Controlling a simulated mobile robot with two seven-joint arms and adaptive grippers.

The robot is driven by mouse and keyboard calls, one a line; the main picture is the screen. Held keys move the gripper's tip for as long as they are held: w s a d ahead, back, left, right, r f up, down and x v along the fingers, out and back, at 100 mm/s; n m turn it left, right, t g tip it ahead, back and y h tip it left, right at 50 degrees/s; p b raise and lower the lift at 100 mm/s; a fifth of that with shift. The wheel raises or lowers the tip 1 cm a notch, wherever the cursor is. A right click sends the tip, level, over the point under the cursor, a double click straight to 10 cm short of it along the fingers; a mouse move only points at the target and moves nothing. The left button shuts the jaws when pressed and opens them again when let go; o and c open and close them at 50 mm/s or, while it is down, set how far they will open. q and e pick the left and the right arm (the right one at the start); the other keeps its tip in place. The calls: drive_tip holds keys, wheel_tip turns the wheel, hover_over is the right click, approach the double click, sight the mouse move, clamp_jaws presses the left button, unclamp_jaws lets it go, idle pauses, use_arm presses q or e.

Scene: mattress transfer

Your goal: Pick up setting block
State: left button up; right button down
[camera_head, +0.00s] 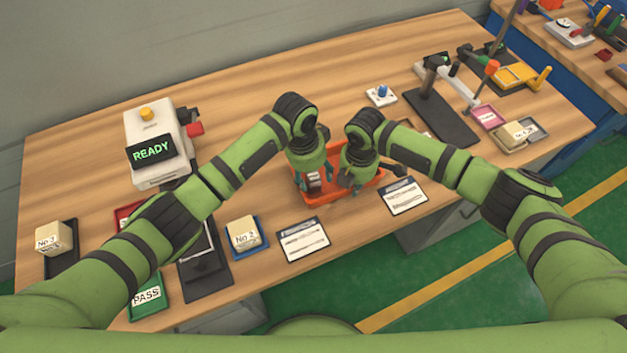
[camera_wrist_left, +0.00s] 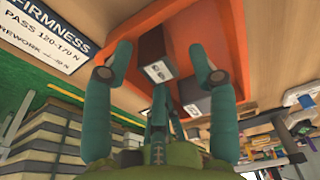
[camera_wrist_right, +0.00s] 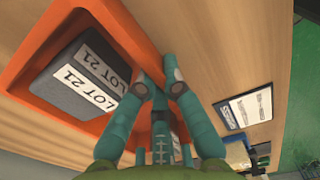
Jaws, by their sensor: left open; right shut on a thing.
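A dark block with a small white label (camera_wrist_left: 152,50) stands in the orange tray (camera_wrist_left: 115,28). My left gripper (camera_head: 314,180) is above the tray's left part, its fingers open on either side of the block in the left wrist view (camera_wrist_left: 162,62); contact is not clear. In the right wrist view, a dark grey block marked LOT 21 (camera_wrist_right: 73,97) lies in the tray; I cannot tell whether it is the same block. My right gripper (camera_head: 350,182) is at the tray's right part, its fingers shut on the tray's rim in the right wrist view (camera_wrist_right: 158,82).
Printed cards (camera_head: 302,240) and (camera_head: 404,196) lie near the front edge. The No 2 block (camera_head: 243,232), No 3 block (camera_head: 52,238) and PASS tray (camera_head: 146,297) are left. A READY device (camera_head: 150,150) stands behind; a dark stand (camera_head: 442,115) is right. The table's back middle is clear.

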sight(313, 176)
use_arm(q)
drive_tip(key=shift+s+f, duration=0.1)
clamp_jaws()
use_arm(e)
drive_tip(key=shift+a+r, duration=0.1)
use_arm(q)
drive_tip(key=shift+r, duration=0.4)
wheel_tip(313, 176, up, 9)
drive_tip(key=shift+r, duration=0.2)
use_arm(e)
drive_tip(key=c, duration=1.3)
unclamp_jaws()
